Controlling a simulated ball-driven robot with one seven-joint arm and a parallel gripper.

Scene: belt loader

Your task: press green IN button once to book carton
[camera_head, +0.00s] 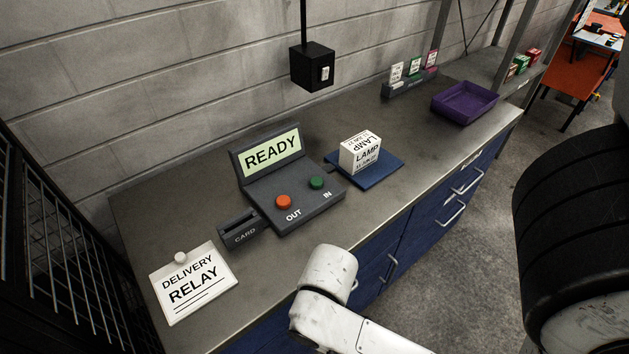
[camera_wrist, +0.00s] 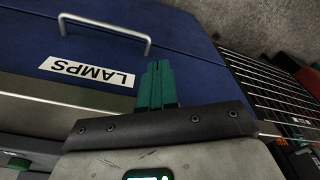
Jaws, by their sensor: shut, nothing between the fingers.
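The green IN button (camera_head: 317,183) sits on the sloped top of a dark console (camera_head: 298,205), to the right of the orange OUT button (camera_head: 283,202). The console's screen (camera_head: 272,152) reads READY. A white carton (camera_head: 360,153) marked LAMP stands on a blue pad (camera_head: 390,165) to the right of the console. My gripper (camera_wrist: 157,66) shows in the wrist view with its green fingers together and empty, in front of a blue drawer front labelled LAMPS (camera_wrist: 86,72). In the head view my white arm is at the bottom centre, before the counter; the fingers are not visible there.
A card reader (camera_head: 240,230) and a DELIVERY RELAY note (camera_head: 195,283) lie left of the console. A purple tray (camera_head: 465,102) and a card rack (camera_head: 408,84) stand at the counter's far end. A black box (camera_head: 312,67) hangs above. The right front counter top is clear.

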